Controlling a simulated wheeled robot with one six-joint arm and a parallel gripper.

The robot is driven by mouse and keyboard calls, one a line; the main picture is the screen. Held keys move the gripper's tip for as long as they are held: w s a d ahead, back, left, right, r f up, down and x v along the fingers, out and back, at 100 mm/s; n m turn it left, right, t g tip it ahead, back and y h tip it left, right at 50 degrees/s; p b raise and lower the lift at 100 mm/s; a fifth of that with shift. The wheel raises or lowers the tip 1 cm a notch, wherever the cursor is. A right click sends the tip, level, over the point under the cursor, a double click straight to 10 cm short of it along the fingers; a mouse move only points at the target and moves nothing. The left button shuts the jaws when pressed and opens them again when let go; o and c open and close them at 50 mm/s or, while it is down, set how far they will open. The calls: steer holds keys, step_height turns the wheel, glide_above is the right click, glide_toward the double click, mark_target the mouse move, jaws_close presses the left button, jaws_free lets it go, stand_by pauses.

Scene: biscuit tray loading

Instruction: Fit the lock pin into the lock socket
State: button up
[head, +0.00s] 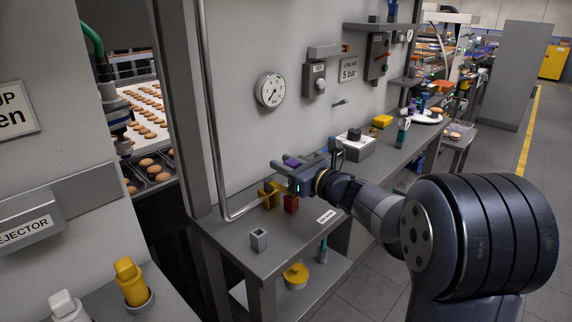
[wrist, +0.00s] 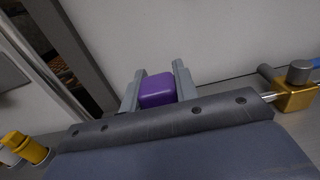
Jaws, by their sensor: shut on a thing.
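My gripper (head: 284,165) is shut on a purple block (head: 292,162), which I take to be the lock pin. In the wrist view the purple block (wrist: 157,91) sits between the two grey fingers; its lower part is hidden by the gripper body. The gripper is above the grey bench, close to the wall. A small grey upright block (head: 258,240) with a dark opening in its top stands near the bench's front left corner, apart from the gripper. It looks like the lock socket. The wrist view does not show it.
A brass-coloured block (head: 267,196) and a red block (head: 291,204) stand on the bench (head: 300,235) below the gripper. A bent pipe (head: 214,150) runs down the wall at left. A grey box (head: 352,148) stands further back. The bench's front is mostly clear.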

steer(key=shift+f, duration=0.2)
steer(key=o, duration=1)
steer(key=shift+o, duration=0.2)
steer(key=b+v, duration=0.1)
steer(key=v, duration=1)
steer(key=shift+w+a+r, duration=0.1)
steer(key=shift+r, duration=0.05)
steer(key=x, duration=0.3)
steer(key=p+x, duration=0.1)
steer(key=x, duration=0.6)
steer(key=shift+w+a+r+p, duration=0.2)
steer(key=shift+w+r+p, duration=0.05)
steer(key=shift+r+p, duration=0.1)
steer(key=shift+a+r, duration=0.1)
